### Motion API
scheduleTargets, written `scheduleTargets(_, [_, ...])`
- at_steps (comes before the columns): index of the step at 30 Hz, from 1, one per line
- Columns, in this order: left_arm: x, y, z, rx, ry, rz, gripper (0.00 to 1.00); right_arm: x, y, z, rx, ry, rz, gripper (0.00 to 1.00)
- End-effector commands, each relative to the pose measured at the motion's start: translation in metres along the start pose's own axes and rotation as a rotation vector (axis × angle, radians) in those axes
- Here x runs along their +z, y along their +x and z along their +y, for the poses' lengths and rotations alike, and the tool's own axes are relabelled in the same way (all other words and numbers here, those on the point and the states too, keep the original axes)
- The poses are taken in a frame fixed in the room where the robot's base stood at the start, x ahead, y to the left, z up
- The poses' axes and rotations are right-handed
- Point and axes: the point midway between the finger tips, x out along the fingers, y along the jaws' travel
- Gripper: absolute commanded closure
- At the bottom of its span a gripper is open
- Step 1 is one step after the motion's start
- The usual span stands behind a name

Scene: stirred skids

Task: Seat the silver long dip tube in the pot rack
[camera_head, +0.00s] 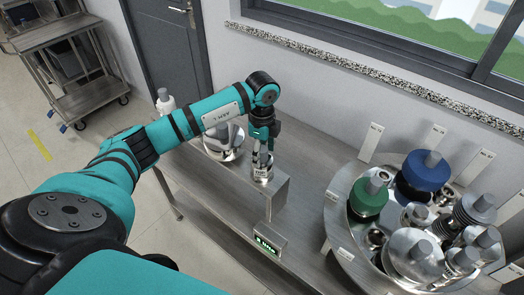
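My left arm comes in from the left, and its gripper (262,158) points down over the far part of the metal table. A small silver cylindrical piece (262,174) shows right under its fingertips, at the end of a grey box-like block. The fingers are small here, and I cannot tell whether they grip that piece. I cannot tell for sure whether it is the long dip tube. A round metal rack (339,190) on the right holds several silver parts, a green-collared part (368,196) and a blue-collared part (426,171). My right gripper is not in view.
A shiny round metal vessel (222,148) stands behind my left forearm, partly hidden. A white bottle (165,101) stands at the table's far left. White label plates stand around the rack. A cart (75,70) is far left.

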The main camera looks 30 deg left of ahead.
Motion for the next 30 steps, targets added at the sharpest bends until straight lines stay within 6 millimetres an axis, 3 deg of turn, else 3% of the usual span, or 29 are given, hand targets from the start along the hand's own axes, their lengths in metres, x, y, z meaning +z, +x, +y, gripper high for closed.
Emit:
scheduleTargets(11, [0.0,-0.009,-0.001,-0.002,0.0,0.001,0.4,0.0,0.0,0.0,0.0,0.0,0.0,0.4])
scheduleTargets(24, [0.0,-0.096,-0.001,-0.004,0.001,0.0,0.4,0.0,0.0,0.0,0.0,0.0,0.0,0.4])
scheduleTargets(30, [0.0,-0.117,0.0,-0.001,0.0,0.0,0.4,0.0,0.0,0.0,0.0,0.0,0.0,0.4])
